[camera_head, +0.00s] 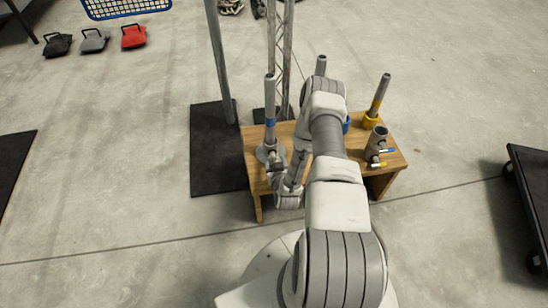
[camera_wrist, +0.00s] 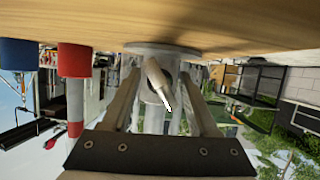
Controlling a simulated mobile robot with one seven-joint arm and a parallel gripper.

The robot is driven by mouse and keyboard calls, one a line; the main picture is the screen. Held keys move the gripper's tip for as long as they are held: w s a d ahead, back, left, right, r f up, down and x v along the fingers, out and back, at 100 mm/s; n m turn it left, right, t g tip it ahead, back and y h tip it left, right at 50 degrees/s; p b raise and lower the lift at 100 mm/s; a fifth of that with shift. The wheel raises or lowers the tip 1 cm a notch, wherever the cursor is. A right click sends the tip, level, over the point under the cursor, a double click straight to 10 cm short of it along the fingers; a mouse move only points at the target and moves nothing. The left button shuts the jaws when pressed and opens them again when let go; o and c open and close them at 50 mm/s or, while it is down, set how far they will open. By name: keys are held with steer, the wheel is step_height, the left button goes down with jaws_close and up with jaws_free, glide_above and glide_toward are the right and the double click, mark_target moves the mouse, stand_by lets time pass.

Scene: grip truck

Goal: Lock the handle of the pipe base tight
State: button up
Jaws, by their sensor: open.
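A grey pipe base (camera_head: 264,152) stands at the left of a wooden table, with an upright pipe (camera_head: 270,105) with a blue band in it. In the wrist view, its round flange (camera_wrist: 160,48) meets the wood at the top of the upside-down picture. A pale handle (camera_wrist: 158,80) sticks out from the base and slants towards the camera. My gripper (camera_wrist: 163,74) is open, with one finger on each side of the handle and base. I cannot tell whether either finger touches the handle. In the head view, my wrist partly hides the base.
My arm covers the table's middle. A black cart (camera_head: 530,190) stands at the right. A dark mat (camera_head: 215,165) lies at the left.

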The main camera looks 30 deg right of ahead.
steer(key=shift+c, duration=0.2)
jaws_close()
steer(key=shift+d, duration=0.15)
stand_by(0.3)
steer(key=m+y, duration=0.1)
steer(key=m, duration=0.1)
steer(key=shift+d+m+t+y, duration=0.1)
steer(key=shift+m+t+y, duration=0.3)
steer(key=m+t+y, duration=0.1)
steer(key=m+y, duration=0.1)
steer(key=m, duration=0.1)
steer(key=shift+f, duration=0.1)
steer(key=m+t, duration=0.1)
steer(key=m, duration=0.1)
steer(key=m+t+y, duration=0.1)
steer(key=m, duration=0.2)
steer(key=shift+y, duration=0.3)
stand_by(0.4)
